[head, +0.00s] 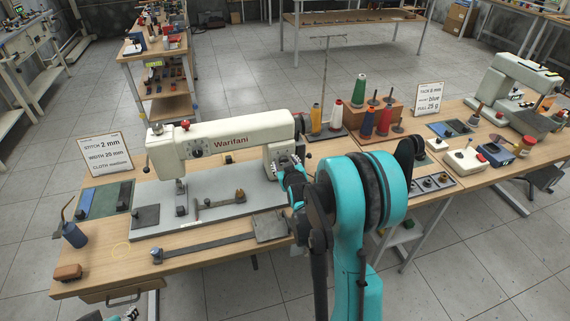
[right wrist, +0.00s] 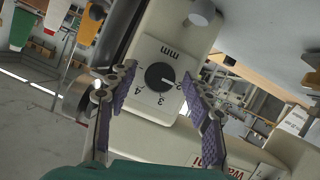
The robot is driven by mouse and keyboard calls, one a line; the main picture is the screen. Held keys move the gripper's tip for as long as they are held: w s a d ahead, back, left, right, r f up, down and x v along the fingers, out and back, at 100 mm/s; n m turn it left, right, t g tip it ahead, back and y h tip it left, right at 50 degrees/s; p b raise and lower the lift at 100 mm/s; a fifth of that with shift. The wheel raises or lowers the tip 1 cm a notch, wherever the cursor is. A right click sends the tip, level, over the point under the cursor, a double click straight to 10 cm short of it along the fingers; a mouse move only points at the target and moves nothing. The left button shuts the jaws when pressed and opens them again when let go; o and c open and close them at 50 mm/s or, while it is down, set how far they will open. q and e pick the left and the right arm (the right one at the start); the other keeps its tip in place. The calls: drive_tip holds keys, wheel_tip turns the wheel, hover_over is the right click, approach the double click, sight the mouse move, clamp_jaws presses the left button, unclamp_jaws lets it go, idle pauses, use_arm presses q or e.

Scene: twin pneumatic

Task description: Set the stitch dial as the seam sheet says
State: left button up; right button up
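The seam sheet (head: 105,153) stands at the left of the bench and reads stitch 2 mm, width 25 mm, cloth medium. The cream sewing machine (head: 228,134) stands on the bench. Its black stitch dial (right wrist: 160,76) faces the right wrist view on a white mm plate (right wrist: 147,47), with numbers 2, 3 and 4 visible. The dial's light mark appears to point towards the 2. My right gripper (right wrist: 158,88) is open, its purple-padded fingers spread either side of the dial, not visibly touching it. In the head view it is at the machine's right column (head: 291,168). Part of what looks like my left gripper (head: 130,313) shows at the bottom edge.
Thread spools (head: 358,90) stand behind the machine's right end. Another card (head: 429,98) and a white box with buttons (head: 464,158) are on the right bench.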

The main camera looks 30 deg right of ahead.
drive_tip(key=v, duration=1.2)
idle(0.3)
drive_tip(key=s+a+g+y, duration=0.4)
drive_tip(key=s+a+g, duration=0.1)
drive_tip(key=s+a, duration=1.2)
drive_tip(key=shift+s+a+n+g, duration=0.3)
drive_tip(key=shift+s+n+g, duration=0.1)
drive_tip(key=shift+s, duration=0.05)
